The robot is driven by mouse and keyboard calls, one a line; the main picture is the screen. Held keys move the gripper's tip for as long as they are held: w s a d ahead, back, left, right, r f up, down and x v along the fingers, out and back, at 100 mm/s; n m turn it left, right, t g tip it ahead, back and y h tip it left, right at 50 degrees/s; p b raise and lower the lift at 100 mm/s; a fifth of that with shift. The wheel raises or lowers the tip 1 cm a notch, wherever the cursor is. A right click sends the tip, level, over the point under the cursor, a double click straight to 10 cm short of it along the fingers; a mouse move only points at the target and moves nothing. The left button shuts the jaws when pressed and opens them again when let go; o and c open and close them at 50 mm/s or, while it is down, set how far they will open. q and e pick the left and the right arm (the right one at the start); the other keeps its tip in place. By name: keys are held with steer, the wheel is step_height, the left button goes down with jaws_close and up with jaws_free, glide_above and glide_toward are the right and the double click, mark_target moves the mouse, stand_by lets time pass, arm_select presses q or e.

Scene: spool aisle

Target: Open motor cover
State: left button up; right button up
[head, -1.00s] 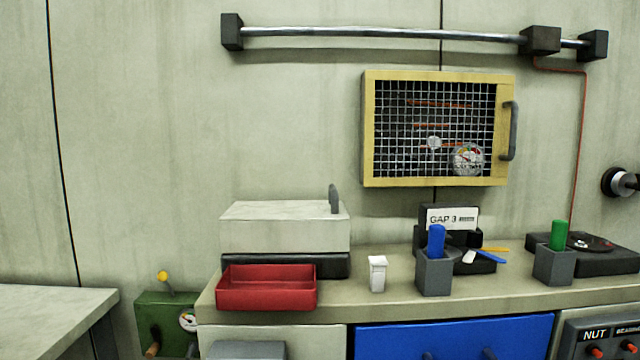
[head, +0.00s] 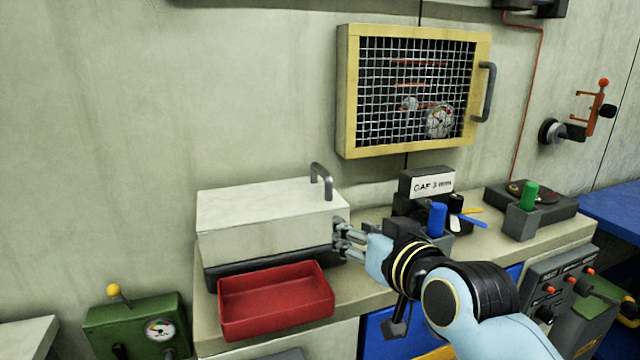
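A white box-shaped cover (head: 262,218) with a grey bent handle (head: 322,182) on its top right sits closed on a dark base (head: 225,276) on the bench. I take it to be the motor cover. My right gripper (head: 340,240) is at the right end of the cover, below and to the right of the handle. Its fingers are apart with nothing visible between them. I cannot tell whether they touch the cover. My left gripper is not in view.
A red tray (head: 275,312) stands in front of the cover. A blue-handled tool (head: 437,218) and a green one (head: 528,195) stand in holders to the right. A yellow-framed mesh door (head: 345,100) hangs above. A green box with a gauge (head: 150,320) is lower left.

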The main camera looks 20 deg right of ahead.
mark_target(320, 172)
steer(key=w+r+t, duration=0.1)
steer(key=w+r, duration=0.1)
steer(key=w, duration=0.1)
steer(key=w+r+m+t, duration=0.1)
steer(key=r, duration=0.1)
steer(key=shift+w+a+r+t+h, duration=0.1)
steer(key=shift+w+a+t+h, duration=0.05)
steer(key=shift+a+t+h, duration=0.2)
steer(key=shift+w+r, duration=0.2)
steer(key=shift+w, duration=0.15)
steer(key=w+p, duration=0.1)
steer(key=w, duration=0.9)
steer(key=shift+a+p, duration=0.2)
steer(key=shift+p, duration=0.1)
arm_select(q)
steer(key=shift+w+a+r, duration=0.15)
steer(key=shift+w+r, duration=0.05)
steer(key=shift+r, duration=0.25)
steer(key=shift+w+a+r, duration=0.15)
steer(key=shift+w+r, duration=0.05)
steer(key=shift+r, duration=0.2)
arm_select(e)
steer(key=shift+f, duration=0.1)
jaws_close()
